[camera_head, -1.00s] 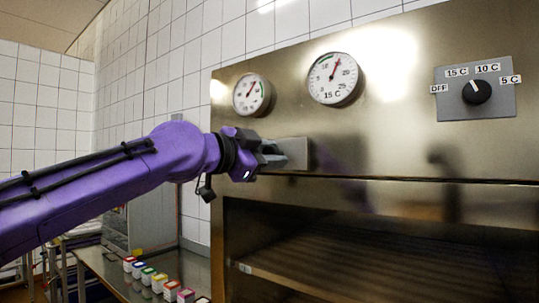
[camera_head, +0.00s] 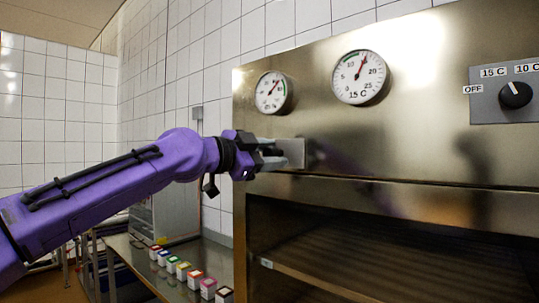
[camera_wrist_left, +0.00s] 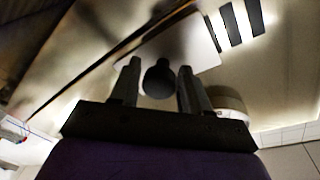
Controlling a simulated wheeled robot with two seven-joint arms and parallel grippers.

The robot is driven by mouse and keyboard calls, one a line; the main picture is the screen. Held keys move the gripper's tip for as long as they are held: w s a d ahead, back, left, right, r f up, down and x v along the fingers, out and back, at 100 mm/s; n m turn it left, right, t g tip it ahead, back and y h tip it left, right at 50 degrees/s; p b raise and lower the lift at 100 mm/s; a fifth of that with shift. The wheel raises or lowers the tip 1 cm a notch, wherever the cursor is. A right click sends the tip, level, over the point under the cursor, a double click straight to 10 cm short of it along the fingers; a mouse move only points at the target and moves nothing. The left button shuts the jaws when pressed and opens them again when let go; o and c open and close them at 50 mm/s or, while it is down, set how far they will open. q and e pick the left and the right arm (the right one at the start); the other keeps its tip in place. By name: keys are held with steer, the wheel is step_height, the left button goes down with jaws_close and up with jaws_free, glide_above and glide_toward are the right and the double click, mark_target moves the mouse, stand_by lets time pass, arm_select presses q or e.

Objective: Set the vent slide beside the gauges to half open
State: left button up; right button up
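The vent slide (camera_head: 294,152) is a grey plate on the steel front, below the two gauges. My left gripper (camera_head: 282,152) is at the plate and partly covers it. In the left wrist view, the slide's plate (camera_wrist_left: 198,42) carries a dark round knob (camera_wrist_left: 159,80). The knob lies between the two fingers of my left gripper (camera_wrist_left: 158,82), with a thin gap on each side; the fingers look open around it. Dark vent slots (camera_wrist_left: 240,20) show beside the plate. The left gauge (camera_head: 273,92) and right gauge (camera_head: 360,77) sit above. My right gripper is out of view.
A dial (camera_head: 515,95) with temperature labels is at the right of the steel front. An open shelf space (camera_head: 370,245) lies below. Several small coloured boxes (camera_head: 183,270) stand in a row on a bench (camera_head: 130,252) at the lower left.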

arm_select(q)
steer(key=shift+s+a, duration=0.15)
steer(key=b+v, duration=0.5)
steer(key=v, duration=0.5)
